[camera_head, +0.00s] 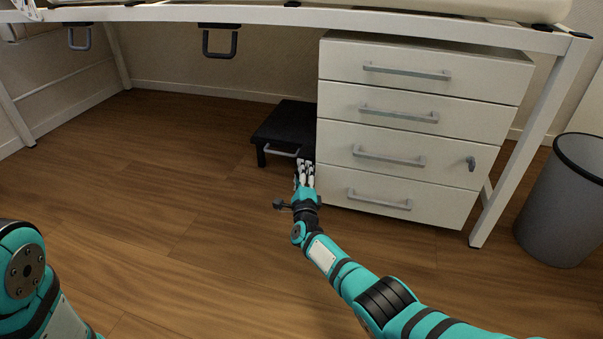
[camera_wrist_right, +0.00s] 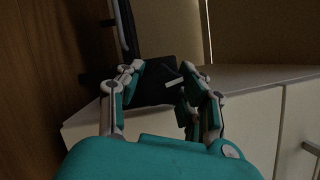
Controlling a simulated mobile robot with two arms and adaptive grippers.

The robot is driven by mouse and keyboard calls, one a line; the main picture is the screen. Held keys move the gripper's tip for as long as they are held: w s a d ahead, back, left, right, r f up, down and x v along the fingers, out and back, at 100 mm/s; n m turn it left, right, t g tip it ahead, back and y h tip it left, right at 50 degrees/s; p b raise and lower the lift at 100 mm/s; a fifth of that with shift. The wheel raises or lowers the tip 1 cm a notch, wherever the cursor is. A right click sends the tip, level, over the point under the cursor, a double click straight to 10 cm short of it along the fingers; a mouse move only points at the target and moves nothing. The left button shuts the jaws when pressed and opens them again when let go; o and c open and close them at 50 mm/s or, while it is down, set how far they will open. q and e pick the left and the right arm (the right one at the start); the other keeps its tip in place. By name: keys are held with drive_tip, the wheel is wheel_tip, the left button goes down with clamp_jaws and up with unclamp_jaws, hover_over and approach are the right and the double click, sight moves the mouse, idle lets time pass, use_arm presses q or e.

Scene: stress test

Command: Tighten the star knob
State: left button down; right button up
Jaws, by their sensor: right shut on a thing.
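My right gripper (camera_head: 305,166) is at the front right corner of a low black step (camera_head: 285,125), close to the lower left edge of the white drawer unit (camera_head: 340,60). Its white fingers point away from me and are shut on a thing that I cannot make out. The right wrist view shows the fingers (camera_wrist_right: 165,80) with a gap between them and dark surfaces behind. I cannot pick out a star knob in either view; the fingers may hide it. My left arm shows at the lower left, but its gripper is out of view.
The drawer unit has several grey bar handles and a small grey lock piece (camera_head: 471,162). A white desk frame (camera_head: 300,15) spans above. A grey bin (camera_head: 563,205) stands at the right. The wooden floor (camera_head: 150,190) at left is clear.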

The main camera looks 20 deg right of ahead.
drive_tip(key=shift+f+m, duration=0.15)
drive_tip(key=shift+m, duration=0.45)
drive_tip(key=o, duration=0.9)
